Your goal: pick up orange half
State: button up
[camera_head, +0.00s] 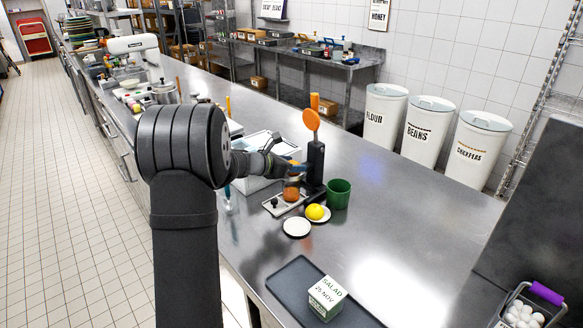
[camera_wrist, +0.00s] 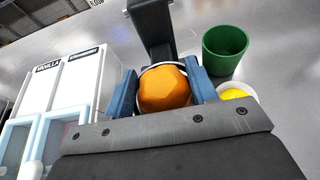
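The orange half (camera_wrist: 165,88) shows rounded side up between my blue fingers in the wrist view, in a pale-rimmed holder of the dark juicer (camera_head: 316,168). In the head view the orange half (camera_head: 291,194) sits low at the juicer's front, above a small tray. My gripper (camera_head: 297,168) is just above and beside it. In the wrist view my gripper (camera_wrist: 163,88) has one finger on each side of the orange half, spread apart. Whether they touch it is hard to tell.
A green cup (camera_head: 339,194) stands right of the juicer. A lemon (camera_head: 317,212) on a small plate and an empty white plate (camera_head: 297,227) are in front. A white bin (camera_wrist: 75,85) with labelled lids is close on the left. A dark tray (camera_head: 290,277) with a salad box (camera_head: 327,297) lies nearer.

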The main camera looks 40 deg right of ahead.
jog(key=shift+c, duration=1.2)
jog(key=shift+r, duration=0.1)
